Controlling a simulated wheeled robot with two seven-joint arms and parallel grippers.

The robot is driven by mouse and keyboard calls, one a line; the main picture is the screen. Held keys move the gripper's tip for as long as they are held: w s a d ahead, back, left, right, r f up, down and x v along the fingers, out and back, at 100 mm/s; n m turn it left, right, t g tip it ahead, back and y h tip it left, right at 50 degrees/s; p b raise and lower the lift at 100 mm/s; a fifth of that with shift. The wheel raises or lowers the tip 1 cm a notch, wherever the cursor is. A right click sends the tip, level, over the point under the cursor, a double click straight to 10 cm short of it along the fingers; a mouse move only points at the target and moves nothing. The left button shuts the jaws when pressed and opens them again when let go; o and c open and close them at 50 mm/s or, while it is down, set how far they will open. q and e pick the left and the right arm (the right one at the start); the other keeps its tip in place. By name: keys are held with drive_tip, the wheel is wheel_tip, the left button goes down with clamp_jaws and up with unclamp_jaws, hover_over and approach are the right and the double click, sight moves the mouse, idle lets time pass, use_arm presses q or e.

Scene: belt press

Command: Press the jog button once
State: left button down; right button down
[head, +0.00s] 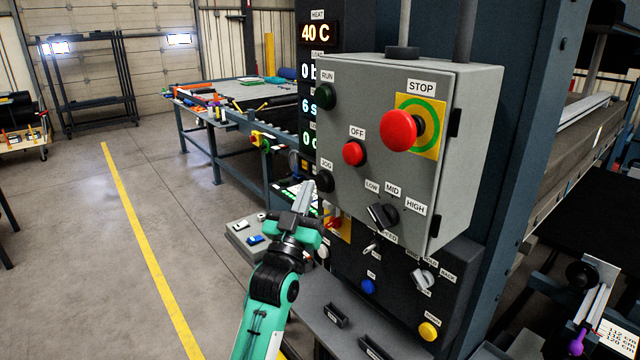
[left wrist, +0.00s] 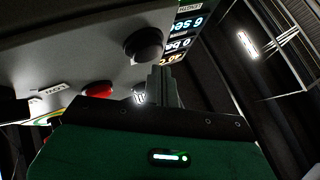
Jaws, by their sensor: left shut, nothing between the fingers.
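The jog button (head: 325,181) is a round black button under the JOG label, at the lower left of the grey control box (head: 385,130). My left gripper (head: 309,187) is shut and empty, with its tips just left of the jog button in the head view. In the left wrist view a round black button (left wrist: 144,43), which looks like the jog button, stands out from the box face close to the shut fingertips (left wrist: 163,72). I cannot tell whether the tips touch it. My right gripper is not in view.
The dark green RUN button (head: 325,96), red OFF button (head: 354,153), large red STOP button (head: 400,129) and black selector knob (head: 382,215) share the box face. A lower panel has a blue button (head: 368,286). Open floor lies to the left.

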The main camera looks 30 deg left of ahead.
use_arm(q)
drive_tip(key=shift+w, duration=0.1)
drive_tip(key=shift+w+d, duration=0.2)
drive_tip(key=shift+w, duration=0.15)
drive_tip(key=shift+w+d, duration=0.2)
drive_tip(key=shift+w, duration=0.2)
idle(1.0)
idle(0.3)
drive_tip(key=shift+s+a, duration=0.35)
drive_tip(key=shift+s, duration=0.5)
drive_tip(key=s, duration=0.1)
drive_tip(key=s+a, duration=0.1)
drive_tip(key=s, duration=0.1)
drive_tip(key=s+a, duration=0.1)
drive_tip(key=shift+s+p, duration=0.25)
drive_tip(key=shift+p, duration=0.1)
